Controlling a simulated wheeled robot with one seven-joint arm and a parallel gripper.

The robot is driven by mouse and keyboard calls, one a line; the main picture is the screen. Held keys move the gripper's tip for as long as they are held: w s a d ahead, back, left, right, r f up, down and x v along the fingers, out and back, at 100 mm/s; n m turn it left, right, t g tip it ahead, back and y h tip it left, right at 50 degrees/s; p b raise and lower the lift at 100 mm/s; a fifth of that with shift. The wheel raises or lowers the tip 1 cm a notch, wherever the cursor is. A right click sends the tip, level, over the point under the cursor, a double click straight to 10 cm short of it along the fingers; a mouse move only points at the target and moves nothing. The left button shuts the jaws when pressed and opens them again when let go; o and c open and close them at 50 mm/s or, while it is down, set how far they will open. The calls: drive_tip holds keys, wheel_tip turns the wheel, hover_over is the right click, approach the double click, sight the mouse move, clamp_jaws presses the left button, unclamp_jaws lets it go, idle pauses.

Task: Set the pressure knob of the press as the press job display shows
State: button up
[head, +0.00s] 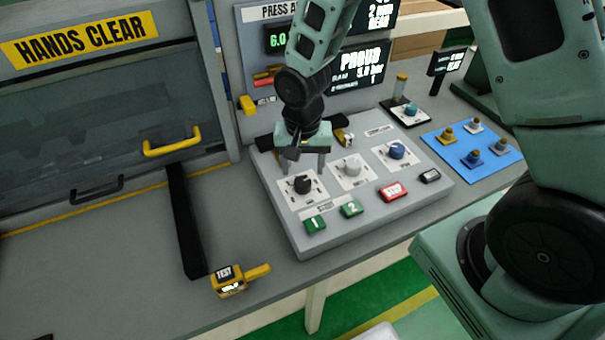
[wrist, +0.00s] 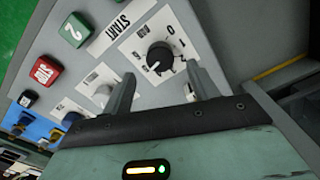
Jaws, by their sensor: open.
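The press panel (head: 290,225) is a grey sloped box with a black knob (head: 303,184), a pale grey knob (head: 352,168) and a blue knob (head: 397,151) in a row. Which knob is for pressure is too small to read. The dark job display (head: 362,68) stands behind, partly hidden by my arm; its small text is not clearly legible. My gripper (head: 304,168) is open and points down just above the black knob. In the wrist view the black knob (wrist: 160,57) lies just beyond the gap between my fingers, beside marks 0 and 1.
Green buttons 1 (head: 315,224) and 2 (head: 352,208) and a red stop button (head: 393,192) line the panel's front. A blue mat (head: 470,158) with several small knobs lies right. A yellow tester (head: 229,282) and a guarded window (head: 80,130) are left.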

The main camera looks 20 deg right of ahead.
sight(303, 181)
drive_tip(key=shift+f+p, duration=0.3)
drive_tip(key=shift+f, duration=2.05)
drive_tip(key=c, duration=1)
